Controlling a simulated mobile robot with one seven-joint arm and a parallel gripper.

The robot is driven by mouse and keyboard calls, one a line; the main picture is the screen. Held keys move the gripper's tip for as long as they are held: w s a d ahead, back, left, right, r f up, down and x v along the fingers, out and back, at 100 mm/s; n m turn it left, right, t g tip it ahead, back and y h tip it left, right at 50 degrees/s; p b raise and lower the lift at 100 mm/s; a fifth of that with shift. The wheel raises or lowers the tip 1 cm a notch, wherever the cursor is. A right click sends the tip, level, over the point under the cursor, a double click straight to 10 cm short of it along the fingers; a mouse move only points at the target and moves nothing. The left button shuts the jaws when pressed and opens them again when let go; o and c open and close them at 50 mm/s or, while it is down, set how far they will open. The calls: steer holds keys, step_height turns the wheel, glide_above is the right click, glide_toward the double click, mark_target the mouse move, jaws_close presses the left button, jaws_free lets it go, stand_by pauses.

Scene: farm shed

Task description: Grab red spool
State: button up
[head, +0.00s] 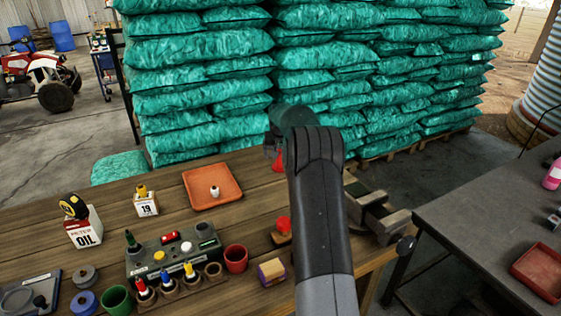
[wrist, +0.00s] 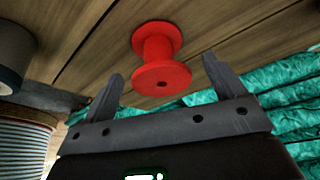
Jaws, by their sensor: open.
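The red spool (wrist: 162,78) stands on the wooden workbench (wrist: 85,22); the wrist view shows its two flanges and the narrower core between them. My gripper (wrist: 163,66) is open, with one finger on each side of the spool in that view. A gap shows between the spool and each finger, and nothing is held. In the head view only a red bit of the spool (head: 277,160) shows at the left edge of my arm, which hides the rest of it and the fingers.
A metal vise (head: 378,213) sits on the bench right of my arm. An orange tray (head: 212,187), a red cup (head: 236,258) and a red-topped item (head: 283,227) lie to the left. Stacked teal sacks (head: 400,70) rise behind the bench.

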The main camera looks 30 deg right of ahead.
steer(key=x, duration=0.4)
steer(key=shift+d+f, duration=0.1)
steer(key=shift+c, duration=0.2)
steer(key=c, duration=1)
